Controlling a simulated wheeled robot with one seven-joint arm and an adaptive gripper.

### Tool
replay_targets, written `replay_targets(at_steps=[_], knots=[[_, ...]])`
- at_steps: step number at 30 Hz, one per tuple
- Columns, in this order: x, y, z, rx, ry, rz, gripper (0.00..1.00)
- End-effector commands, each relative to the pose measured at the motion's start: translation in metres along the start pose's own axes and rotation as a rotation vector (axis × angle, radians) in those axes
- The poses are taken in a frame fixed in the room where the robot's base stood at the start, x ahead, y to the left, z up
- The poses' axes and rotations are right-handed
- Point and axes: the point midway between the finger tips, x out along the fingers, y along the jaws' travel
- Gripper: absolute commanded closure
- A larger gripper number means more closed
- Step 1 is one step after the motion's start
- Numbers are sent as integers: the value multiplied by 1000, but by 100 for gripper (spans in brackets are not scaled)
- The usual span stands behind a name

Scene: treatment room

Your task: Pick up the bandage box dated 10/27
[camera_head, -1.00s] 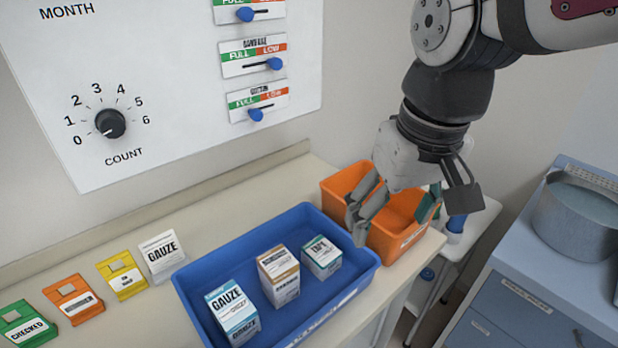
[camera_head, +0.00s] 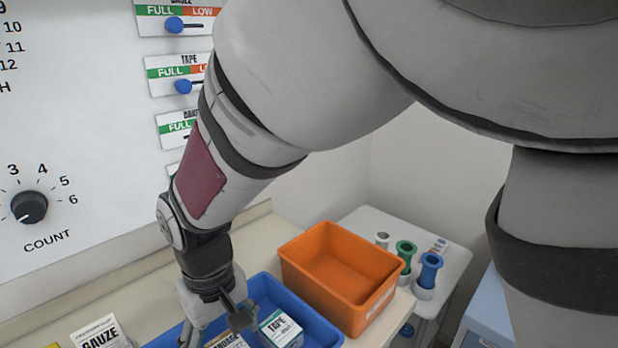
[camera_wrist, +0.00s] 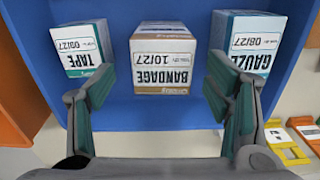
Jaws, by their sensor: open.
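The bandage box (camera_wrist: 162,62), white with brown bands and marked 10/27, stands in the blue tray (camera_wrist: 155,118) between two other boxes. In the head view only part of the bandage box (camera_head: 228,341) shows, below my gripper. My gripper (camera_wrist: 162,88) is open and empty, with one finger to each side in front of the bandage box in the wrist view. My gripper also shows over the tray in the head view (camera_head: 215,328). The tape box (camera_wrist: 80,45), dated 09/27, is on the left, and the gauze box (camera_wrist: 247,45), dated 08/27, on the right.
An empty orange bin (camera_head: 340,278) stands right beside the blue tray. Another gauze box (camera_head: 100,333) is on the counter to the left. The wall panel (camera_head: 75,130) rises behind the counter.

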Motion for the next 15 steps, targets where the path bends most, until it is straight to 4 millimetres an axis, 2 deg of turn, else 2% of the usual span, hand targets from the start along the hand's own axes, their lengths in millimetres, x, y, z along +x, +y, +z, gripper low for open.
replay_targets(at_steps=[3,8,15], knots=[[12,0,0,0,-1,0,28],[21,-1,1,0,-1,0,28],[55,-2,3,0,-3,0,28]])
